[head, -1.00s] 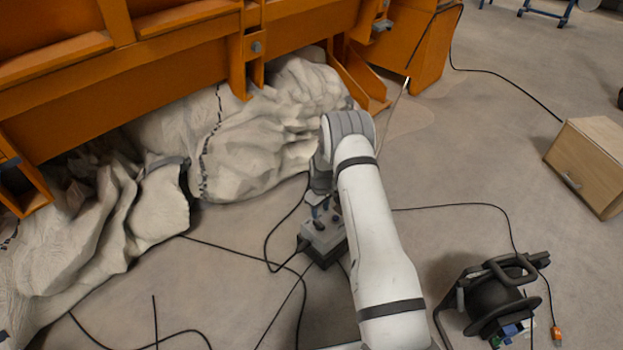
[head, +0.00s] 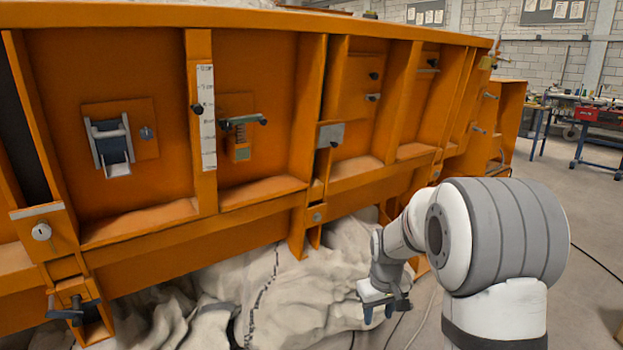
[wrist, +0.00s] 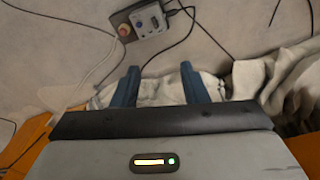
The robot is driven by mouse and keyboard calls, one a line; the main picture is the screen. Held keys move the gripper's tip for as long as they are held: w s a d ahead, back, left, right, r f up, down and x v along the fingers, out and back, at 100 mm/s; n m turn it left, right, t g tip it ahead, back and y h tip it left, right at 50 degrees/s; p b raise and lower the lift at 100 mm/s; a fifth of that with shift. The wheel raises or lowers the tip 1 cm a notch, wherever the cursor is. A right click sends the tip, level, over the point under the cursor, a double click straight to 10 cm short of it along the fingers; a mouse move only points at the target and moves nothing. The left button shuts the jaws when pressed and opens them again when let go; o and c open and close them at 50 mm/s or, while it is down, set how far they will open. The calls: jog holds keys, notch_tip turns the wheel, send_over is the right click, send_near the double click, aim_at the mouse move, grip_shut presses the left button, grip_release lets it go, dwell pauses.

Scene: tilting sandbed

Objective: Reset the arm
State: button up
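My white and grey arm rises at the right of the head view and bends back toward the orange sandbed frame. My gripper (head: 378,314) hangs from it with its fingers pointing down, in front of the pale cloth. In the wrist view my gripper (wrist: 159,68) shows two blue fingers standing apart with nothing between them. Past the fingertips lie the floor and a small grey control box (wrist: 147,22) with a red button, clear of the fingers.
The orange sandbed frame (head: 255,190) fills the left and middle, with latches and levers on its panels. Crumpled pale cloth (head: 290,290) hangs beneath it. Black cables (wrist: 208,37) cross the floor. A workbench (head: 590,110) stands at the far right, with open floor before it.

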jog(key=s+r+m+t+p, duration=0.1)
jog(key=s+r+m+p, duration=0.2)
jog(key=s+r+p, duration=1)
jog(key=s+a+r, duration=0.1)
jog(key=s+r, duration=1.1)
jog(key=shift+s, duration=0.4)
